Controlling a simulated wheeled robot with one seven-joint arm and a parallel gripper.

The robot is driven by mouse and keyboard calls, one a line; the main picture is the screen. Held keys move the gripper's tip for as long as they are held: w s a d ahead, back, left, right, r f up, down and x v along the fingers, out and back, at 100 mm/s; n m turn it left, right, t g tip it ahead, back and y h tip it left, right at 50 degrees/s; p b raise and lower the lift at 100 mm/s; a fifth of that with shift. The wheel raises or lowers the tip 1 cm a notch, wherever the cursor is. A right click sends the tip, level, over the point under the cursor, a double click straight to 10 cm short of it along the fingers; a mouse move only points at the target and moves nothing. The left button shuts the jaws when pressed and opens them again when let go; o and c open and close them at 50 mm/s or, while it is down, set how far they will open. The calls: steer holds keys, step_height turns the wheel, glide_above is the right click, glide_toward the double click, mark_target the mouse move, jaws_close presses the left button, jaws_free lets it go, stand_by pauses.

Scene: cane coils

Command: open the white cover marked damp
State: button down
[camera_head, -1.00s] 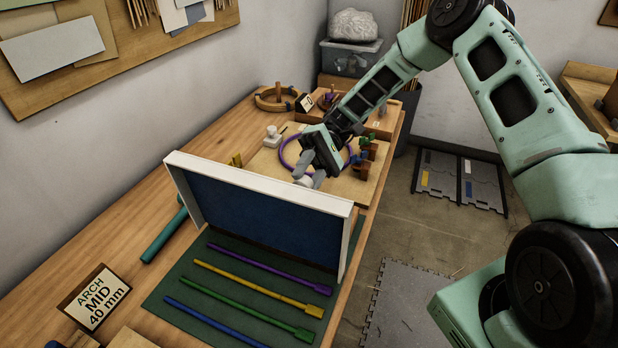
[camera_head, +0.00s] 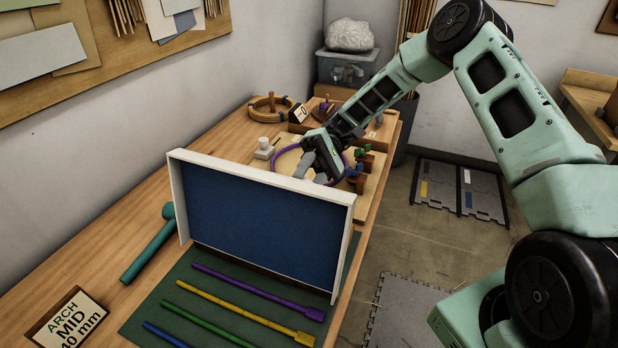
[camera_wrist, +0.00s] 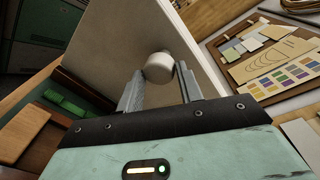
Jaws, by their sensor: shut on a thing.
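The white-rimmed cover (camera_head: 262,168) stands raised at the far edge of a green mat (camera_head: 165,312), its blue inner face (camera_head: 265,215) towards the head camera. No damp marking is visible on it. In the wrist view its plain outer face (camera_wrist: 110,40) carries a round pale knob (camera_wrist: 159,66). My gripper (camera_head: 322,174) is behind the cover in the head view, with its fingertips partly hidden by the top rim. The wrist view shows the fingers on either side of the knob, shut on it.
Purple (camera_head: 257,290), yellow (camera_head: 245,312) and green (camera_head: 205,322) rods lie on the mat before the cover. A teal tool (camera_head: 147,252) lies to its left, near an "ARCH MID 40 mm" sign (camera_head: 68,320). A board with a purple hoop (camera_head: 283,155) and small clamps (camera_head: 360,170) stands behind it.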

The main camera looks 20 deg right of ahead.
steer(key=shift+s+f, duration=0.25)
steer(key=shift+f, duration=0.65)
steer(key=c, duration=1)
jaws_free()
steer(key=shift+o, duration=0.2)
steer(key=shift+w+r, duration=0.15)
steer(key=shift+r, duration=0.2)
steer(key=shift+w, duration=0.1)
steer(key=b+v, duration=0.4)
steer(key=v, duration=0.8)
